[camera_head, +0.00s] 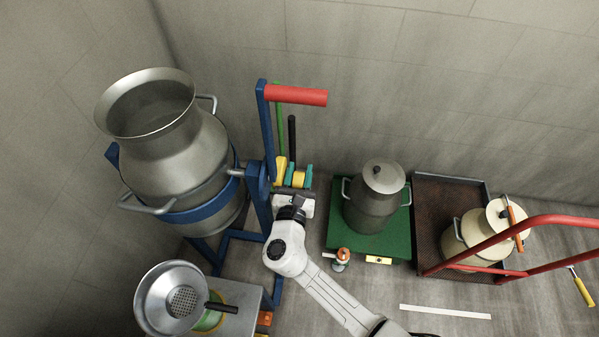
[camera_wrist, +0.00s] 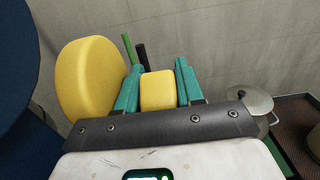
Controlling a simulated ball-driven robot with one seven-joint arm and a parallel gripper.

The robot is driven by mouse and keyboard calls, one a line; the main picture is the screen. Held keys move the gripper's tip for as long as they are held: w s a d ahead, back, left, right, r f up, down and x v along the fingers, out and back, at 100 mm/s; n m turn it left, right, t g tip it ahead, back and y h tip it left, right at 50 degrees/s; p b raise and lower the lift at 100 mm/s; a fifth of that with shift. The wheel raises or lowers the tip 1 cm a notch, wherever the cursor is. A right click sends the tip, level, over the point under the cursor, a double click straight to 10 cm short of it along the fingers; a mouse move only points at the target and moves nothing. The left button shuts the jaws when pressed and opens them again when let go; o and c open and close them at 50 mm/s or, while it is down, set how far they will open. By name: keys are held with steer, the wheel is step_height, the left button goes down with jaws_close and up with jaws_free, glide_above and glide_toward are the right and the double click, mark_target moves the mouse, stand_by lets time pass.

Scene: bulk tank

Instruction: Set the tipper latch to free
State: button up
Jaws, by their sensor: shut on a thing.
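The tipper is a blue frame (camera_head: 265,135) holding a large steel milk can (camera_head: 170,150), which leans with its mouth up and to the left. A red-gripped lever (camera_head: 297,95) tops its blue upright. A yellow round part (camera_head: 281,170), apparently part of the latch, sits beside this upright; it looks large in the wrist view (camera_wrist: 90,78). My gripper (camera_head: 299,178) has its teal fingers on both sides of a yellow block (camera_wrist: 158,91), which I take for the latch handle. It is shut on this block. The latch's setting cannot be read; any link between block and round part is hidden.
A grey lidded can (camera_head: 372,205) stands on a green platform (camera_head: 340,232) right of my arm. A cream can (camera_head: 465,240) sits on a dark tray behind red rails (camera_head: 560,222). A steel strainer (camera_head: 170,297) is at front left. Green and black rods stand behind the latch.

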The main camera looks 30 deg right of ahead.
steer(key=shift+c, duration=1)
steer(key=shift+r+p, duration=0.25)
steer(key=shift+p, duration=0.4)
steer(key=shift+g+y+p, duration=0.4)
steer(key=shift+g+p, duration=0.2)
steer(key=shift+p, duration=0.65)
steer(key=shift+g+y+p, duration=0.3)
steer(key=shift+g+p, duration=0.1)
steer(key=shift+p, duration=0.55)
steer(key=shift+f+g+y+p, duration=0.3)
steer(key=shift+f+p, duration=0.15)
steer(key=shift+p, duration=0.1)
steer(key=o, duration=1)
steer(key=shift+c, duration=0.2)
steer(key=v, duration=1)
steer(key=shift+s+a, duration=0.25)
steer(key=shift+s, duration=0.05)
